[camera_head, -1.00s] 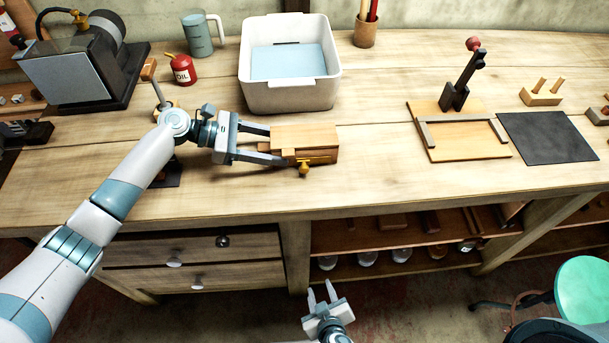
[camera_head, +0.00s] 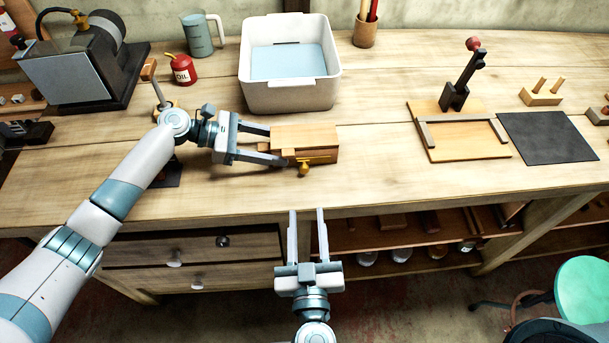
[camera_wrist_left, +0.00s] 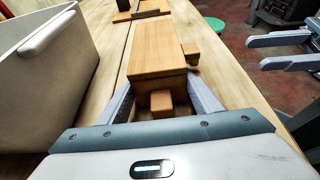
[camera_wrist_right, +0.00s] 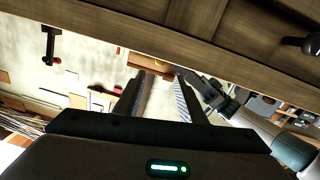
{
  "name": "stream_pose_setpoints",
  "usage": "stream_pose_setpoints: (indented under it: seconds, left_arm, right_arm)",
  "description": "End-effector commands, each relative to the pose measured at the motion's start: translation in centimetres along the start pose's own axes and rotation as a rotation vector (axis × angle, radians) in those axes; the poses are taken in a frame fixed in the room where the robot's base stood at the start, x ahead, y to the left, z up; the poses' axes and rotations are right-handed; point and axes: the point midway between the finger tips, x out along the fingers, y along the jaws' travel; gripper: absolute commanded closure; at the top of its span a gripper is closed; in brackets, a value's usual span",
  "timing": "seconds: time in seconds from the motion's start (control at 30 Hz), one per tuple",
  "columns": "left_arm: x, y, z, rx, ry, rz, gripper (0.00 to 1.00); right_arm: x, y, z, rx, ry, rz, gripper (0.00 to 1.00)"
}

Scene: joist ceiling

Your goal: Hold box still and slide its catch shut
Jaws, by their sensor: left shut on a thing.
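The wooden box (camera_head: 308,137) sits on the workbench left of centre in the head view. Its catch, with a brass-coloured knob (camera_head: 304,170), is on the front face towards me. My left gripper (camera_head: 279,146) is shut on the box's left end, one finger behind it and one in front. In the left wrist view the box (camera_wrist_left: 155,50) lies between the fingers, with small wooden blocks at its end and side. My right gripper (camera_head: 307,213) is open and empty, in front of the bench edge and below the knob. In the right wrist view its fingers (camera_wrist_right: 160,92) are apart with nothing between.
A white bin (camera_head: 290,98) stands behind the box. A red oil can (camera_head: 183,69) and a grey machine (camera_head: 75,65) are at the left. A wooden board with an upright lever (camera_head: 460,145) and a dark mat (camera_head: 546,136) lie right. Bench between box and board is clear.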

Motion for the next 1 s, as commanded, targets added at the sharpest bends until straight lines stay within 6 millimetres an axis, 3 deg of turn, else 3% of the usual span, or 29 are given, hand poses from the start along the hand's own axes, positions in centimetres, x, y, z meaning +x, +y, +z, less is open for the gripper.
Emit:
stream_pose_setpoints:
  seconds: [0.37,1.0]
  left_arm:
    - [0.0,0.0,0.0,-0.001,0.001,0.0,0.7]
    - [0.0,0.0,0.0,-0.001,0.0,0.0,0.7]
  right_arm:
    - [1.5,0.0,0.1,-0.002,0.0,0.002,0.63]
    - [10.8,0.0,0.1,-0.001,-0.001,0.0,0.63]
